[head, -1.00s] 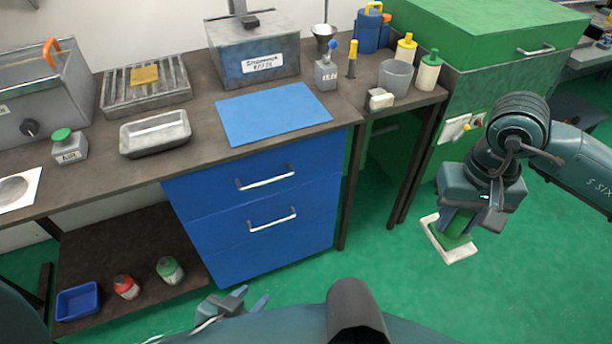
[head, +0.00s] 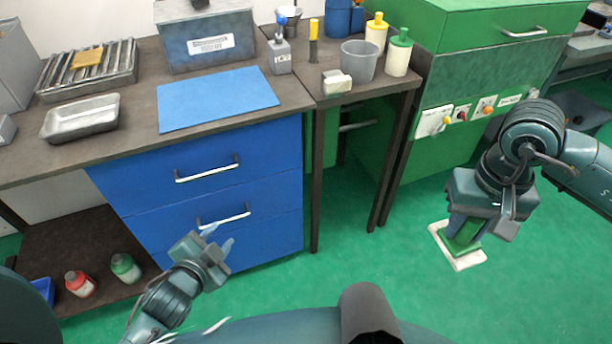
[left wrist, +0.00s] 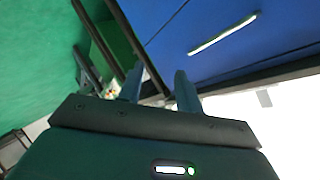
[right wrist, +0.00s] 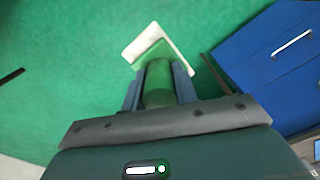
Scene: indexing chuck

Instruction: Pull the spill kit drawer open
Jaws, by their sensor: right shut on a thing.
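A blue cabinet has an upper drawer (head: 240,195) with a metal bar handle (head: 207,170) and a lower drawer (head: 270,228) with its own handle (head: 224,216). Both drawers look closed, and I see no spill kit label. My left gripper (head: 221,239) is open and empty, in front of the lower handle and a little below it in the picture. In the left wrist view its fingers (left wrist: 158,84) are apart, with one handle (left wrist: 224,33) beyond them. My right gripper (head: 466,216) is shut on a green handled tool with a white plate (head: 459,247).
A green cabinet (head: 450,150) stands further right. Green floor in front is clear.

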